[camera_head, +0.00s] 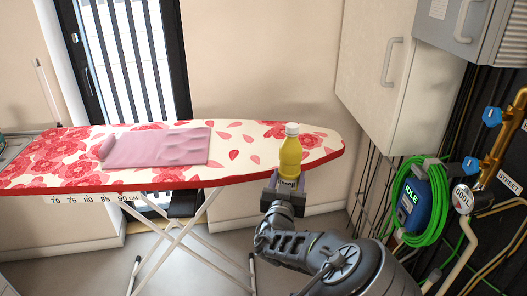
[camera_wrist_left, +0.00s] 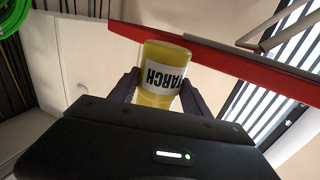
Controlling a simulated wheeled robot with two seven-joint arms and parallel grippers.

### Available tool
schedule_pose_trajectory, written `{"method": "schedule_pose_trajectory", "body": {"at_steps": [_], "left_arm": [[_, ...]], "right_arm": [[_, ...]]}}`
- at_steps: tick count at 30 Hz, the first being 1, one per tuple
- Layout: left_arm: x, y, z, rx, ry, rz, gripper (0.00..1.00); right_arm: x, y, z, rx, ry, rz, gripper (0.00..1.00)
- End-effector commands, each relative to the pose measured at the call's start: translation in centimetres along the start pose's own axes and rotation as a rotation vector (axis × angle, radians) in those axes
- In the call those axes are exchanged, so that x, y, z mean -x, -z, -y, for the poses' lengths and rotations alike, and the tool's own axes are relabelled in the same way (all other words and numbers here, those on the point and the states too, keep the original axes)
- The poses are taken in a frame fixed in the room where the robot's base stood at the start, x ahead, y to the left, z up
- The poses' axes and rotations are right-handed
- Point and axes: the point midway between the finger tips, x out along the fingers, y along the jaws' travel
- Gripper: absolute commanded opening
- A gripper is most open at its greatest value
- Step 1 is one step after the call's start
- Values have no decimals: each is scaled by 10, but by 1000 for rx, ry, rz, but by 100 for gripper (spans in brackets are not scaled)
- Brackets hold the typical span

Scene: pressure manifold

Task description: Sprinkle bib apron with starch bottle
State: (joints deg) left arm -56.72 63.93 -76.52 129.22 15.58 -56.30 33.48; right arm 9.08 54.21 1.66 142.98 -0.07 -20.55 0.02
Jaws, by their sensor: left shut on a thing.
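The bib apron (camera_head: 160,148) is a pink cloth lying on the ironing board (camera_head: 235,152), left of its middle, with one end looking rolled or folded. The starch bottle (camera_head: 290,156) is yellow with a white cap. It stands upright in my left gripper (camera_head: 285,186), in front of the board's right part and to the right of the apron. In the left wrist view the bottle (camera_wrist_left: 160,58), with its STARCH label upside down, sits between the two dark fingers of my left gripper (camera_wrist_left: 162,90), which is shut on it. My right gripper is not in view.
A white wall cabinet (camera_head: 385,75) hangs at right. Pipes, a gauge (camera_head: 463,198) and a coiled green hose (camera_head: 437,200) crowd the right wall. A barred window or door (camera_head: 125,60) is behind the board. The board between apron and bottle is clear.

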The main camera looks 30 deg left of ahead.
Motion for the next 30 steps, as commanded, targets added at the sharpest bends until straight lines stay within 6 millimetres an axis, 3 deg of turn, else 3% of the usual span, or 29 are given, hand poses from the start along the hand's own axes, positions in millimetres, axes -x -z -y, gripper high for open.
{"method": "schedule_pose_trajectory", "body": {"at_steps": [6,12,21,30], "left_arm": [[30,-44,-55,3,-178,1,2],[51,-70,-88,5,-284,0,2],[64,-80,-111,0,-352,-4,2],[62,-75,-110,7,-347,0,2]], "right_arm": [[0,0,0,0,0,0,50],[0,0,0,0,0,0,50],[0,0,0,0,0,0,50],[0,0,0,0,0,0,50]]}}
